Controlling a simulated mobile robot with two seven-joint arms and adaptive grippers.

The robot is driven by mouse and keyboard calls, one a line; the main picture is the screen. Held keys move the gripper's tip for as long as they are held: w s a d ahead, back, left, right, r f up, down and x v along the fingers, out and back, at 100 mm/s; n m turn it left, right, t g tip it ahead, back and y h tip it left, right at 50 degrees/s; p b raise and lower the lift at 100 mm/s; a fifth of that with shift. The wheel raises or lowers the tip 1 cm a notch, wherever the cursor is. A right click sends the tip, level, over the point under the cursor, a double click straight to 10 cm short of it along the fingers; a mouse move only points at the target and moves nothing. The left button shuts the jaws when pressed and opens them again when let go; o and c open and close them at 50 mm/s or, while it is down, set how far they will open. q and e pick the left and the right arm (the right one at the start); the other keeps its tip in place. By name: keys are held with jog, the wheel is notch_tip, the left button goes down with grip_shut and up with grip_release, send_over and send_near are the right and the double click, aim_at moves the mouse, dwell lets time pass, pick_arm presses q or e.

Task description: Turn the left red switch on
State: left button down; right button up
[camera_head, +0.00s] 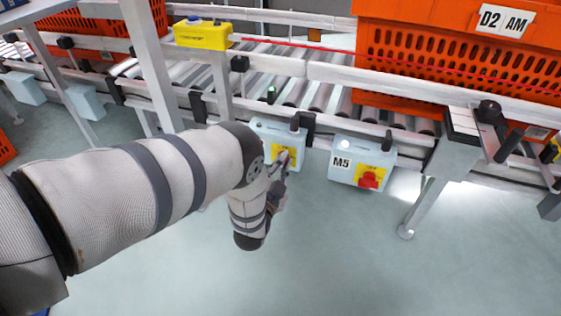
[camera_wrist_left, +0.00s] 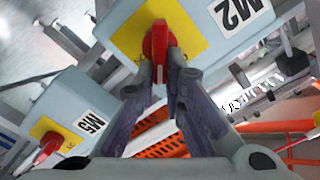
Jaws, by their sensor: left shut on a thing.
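The left red switch (camera_wrist_left: 158,42) sits on a yellow plate on a pale blue box labelled M2 (camera_wrist_left: 205,12) in the left wrist view. My left gripper (camera_wrist_left: 163,78) has its fingers closed around the switch's red handle. In the head view my left gripper (camera_head: 281,163) is at the front of the left box (camera_head: 265,129), and my wrist hides most of the switch. The right red switch (camera_head: 368,180) is on the box labelled M5 (camera_head: 343,175); it also shows in the left wrist view (camera_wrist_left: 47,146). My right gripper is not in view.
The boxes hang from the rail of a roller conveyor (camera_head: 310,95). Orange totes (camera_head: 425,58) stand on it at the upper right. A yellow box (camera_head: 203,36) is on the rail to the left. A metal leg (camera_head: 425,205) stands right of M5. The floor in front is clear.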

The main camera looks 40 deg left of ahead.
pick_arm(q)
jog(key=m, duration=0.4)
jog(key=shift+w+d+f+m, duration=0.2)
jog(key=shift+w+d+m, duration=0.1)
jog(key=shift+d+m, duration=0.1)
jog(key=shift+f+m+b, duration=0.2)
jog(key=shift+m+b, duration=0.15)
jog(key=shift+m, duration=0.9)
jog(key=shift+f+m+b, duration=0.2)
jog(key=shift+m+b, duration=0.15)
jog(key=shift+m, duration=0.9)
jog(key=c, duration=1.7)
grip_release()
jog(key=shift+w, duration=0.1)
jog(key=shift+f, duration=0.15)
jog(key=shift+s, duration=0.4)
jog(key=v, duration=1.1)
jog(key=shift+s+d, duration=0.1)
jog(key=shift+s, duration=0.1)
